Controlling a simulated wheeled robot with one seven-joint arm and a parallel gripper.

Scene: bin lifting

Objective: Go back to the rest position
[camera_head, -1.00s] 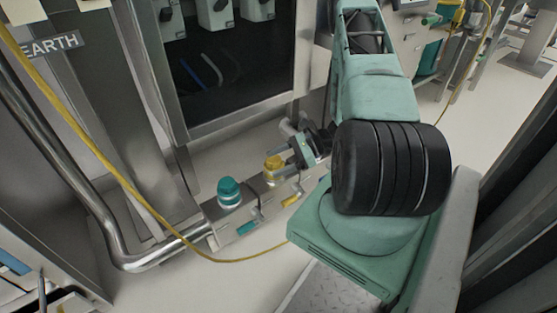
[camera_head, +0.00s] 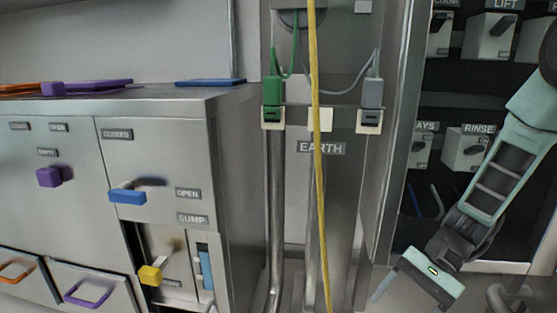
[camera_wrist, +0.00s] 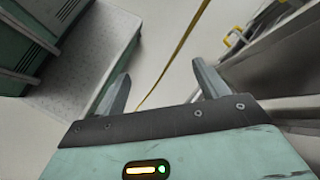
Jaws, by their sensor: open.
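My gripper (camera_head: 402,298) shows at the lower right of the head view, pointing down and left, with my arm bent above it. Its fingers are apart in the wrist view (camera_wrist: 160,78), with nothing between them. Pale floor (camera_wrist: 150,45) and a yellow cable lie beyond the fingertips. The cable passes behind the gap between the fingers without being held. One fingertip is partly cut off by the lower edge of the head view.
A grey cabinet (camera_head: 235,205) with coloured handles stands at the left. The yellow cable (camera_head: 317,190) hangs in front of the EARTH panel (camera_head: 345,190). A dark recess with switch boxes (camera_head: 490,38) lies behind my arm. A metal frame (camera_wrist: 285,70) is at the right of the wrist view.

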